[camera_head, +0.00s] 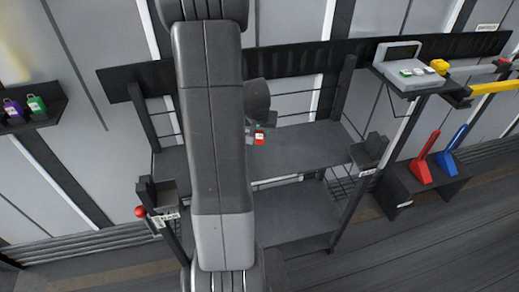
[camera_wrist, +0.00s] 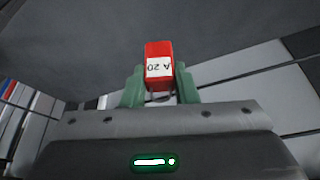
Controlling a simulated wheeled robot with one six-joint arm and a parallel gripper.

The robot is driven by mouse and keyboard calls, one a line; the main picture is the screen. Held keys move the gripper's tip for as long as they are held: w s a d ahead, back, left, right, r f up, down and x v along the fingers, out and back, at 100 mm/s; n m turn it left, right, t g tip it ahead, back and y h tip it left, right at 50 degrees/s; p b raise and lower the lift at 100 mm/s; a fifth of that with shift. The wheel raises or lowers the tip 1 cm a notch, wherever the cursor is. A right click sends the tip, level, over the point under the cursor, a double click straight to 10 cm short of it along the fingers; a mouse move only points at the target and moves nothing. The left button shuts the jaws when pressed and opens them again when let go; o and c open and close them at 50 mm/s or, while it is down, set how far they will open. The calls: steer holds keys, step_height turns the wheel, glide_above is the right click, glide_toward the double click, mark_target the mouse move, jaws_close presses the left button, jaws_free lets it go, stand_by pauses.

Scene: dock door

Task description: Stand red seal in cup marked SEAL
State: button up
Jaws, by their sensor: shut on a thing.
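The red seal (camera_wrist: 159,62) is a small red block with a white label reading "A 20", upside down in the wrist view. My gripper (camera_wrist: 159,88) is shut on it, with green fingertips on either side. In the head view the red seal (camera_head: 259,138) shows just right of my arm, at the dark bench; my gripper (camera_head: 256,128) is mostly hidden there. Small dark holders with white tags stand at the bench's left end (camera_head: 163,190) and right end (camera_head: 370,150).
The dark bench (camera_head: 305,148) has bare surface right of my gripper. A red ball (camera_head: 140,211) sits by the left holder. A left wall shelf (camera_head: 50,102) holds purple and green items. At right are a grey scale (camera_head: 412,80), a yellow bar (camera_head: 495,88), and red and blue wedges.

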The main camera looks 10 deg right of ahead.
mark_target(259, 141)
steer(key=shift+f+b, duration=0.7)
steer(key=shift+f, duration=2.15)
steer(key=shift+f, duration=0.2)
steer(key=o, duration=0.9)
steer(key=shift+o, duration=0.2)
steer(key=shift+r, duration=0.2)
